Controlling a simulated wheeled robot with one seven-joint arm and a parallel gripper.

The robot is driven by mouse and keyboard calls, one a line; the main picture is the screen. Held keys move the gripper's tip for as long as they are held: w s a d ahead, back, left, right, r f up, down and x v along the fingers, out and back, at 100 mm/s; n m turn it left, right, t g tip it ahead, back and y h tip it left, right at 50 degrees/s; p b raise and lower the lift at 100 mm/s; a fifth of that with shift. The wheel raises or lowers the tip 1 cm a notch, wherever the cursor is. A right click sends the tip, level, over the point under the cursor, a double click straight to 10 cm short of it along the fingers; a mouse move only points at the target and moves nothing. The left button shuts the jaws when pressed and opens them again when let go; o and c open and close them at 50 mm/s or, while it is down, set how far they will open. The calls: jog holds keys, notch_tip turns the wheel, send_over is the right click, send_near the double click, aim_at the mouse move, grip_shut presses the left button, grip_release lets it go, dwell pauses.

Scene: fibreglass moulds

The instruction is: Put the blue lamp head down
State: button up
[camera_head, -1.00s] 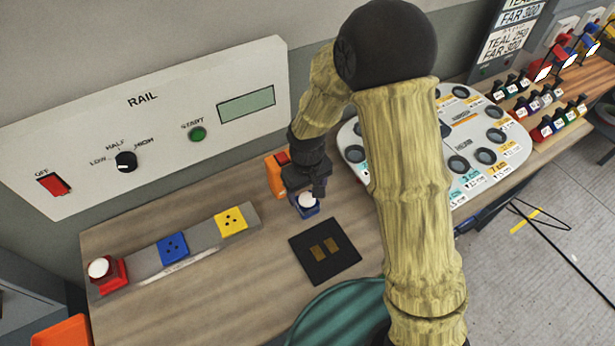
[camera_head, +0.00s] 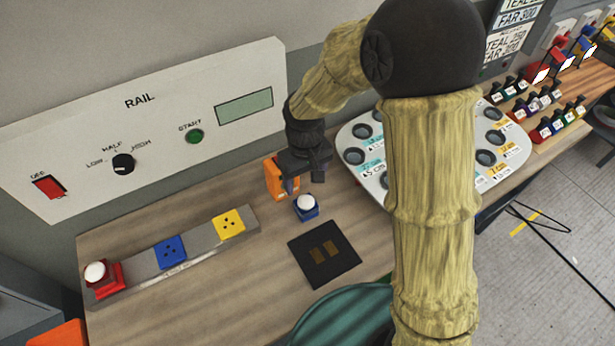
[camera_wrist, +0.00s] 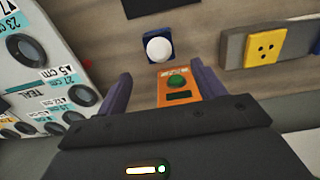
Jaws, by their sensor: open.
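The blue lamp head (camera_head: 307,211), a blue square base with a white dome, stands upright on the wooden bench, between the orange box and the black pad. It also shows in the wrist view (camera_wrist: 158,48), beyond the fingertips. My gripper (camera_head: 305,183) is open and empty, a little above and behind the lamp head and apart from it. In the wrist view the two fingers of my gripper (camera_wrist: 163,84) are spread, with nothing between them but the orange box seen farther off.
The orange box (camera_head: 273,178) with a green button is close to my gripper. A black pad (camera_head: 324,254) lies in front. A grey rail (camera_head: 200,247) carries a red lamp head (camera_head: 105,278), a blue socket and a yellow socket. Bare bench lies between rail and pad.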

jog(key=shift+w+d+r, duration=0.1)
jog(key=shift+d, duration=0.2)
jog(key=s+d+r+m+t, duration=0.1)
jog(key=s+d+r+m, duration=0.1)
jog(key=d, duration=0.7)
jog(key=s+d+r+m+t, duration=0.1)
jog(key=s+d+r+m, duration=0.2)
jog(key=s+d, duration=0.3)
jog(key=d+m, duration=0.1)
jog(key=d, duration=0.2)
jog(key=shift+s+d+m+t, duration=0.15)
jog(key=shift+d+m+t, duration=0.15)
jog(key=shift+d+m, duration=0.1)
jog(key=shift+o, duration=0.4)
jog(key=shift+c, duration=0.4)
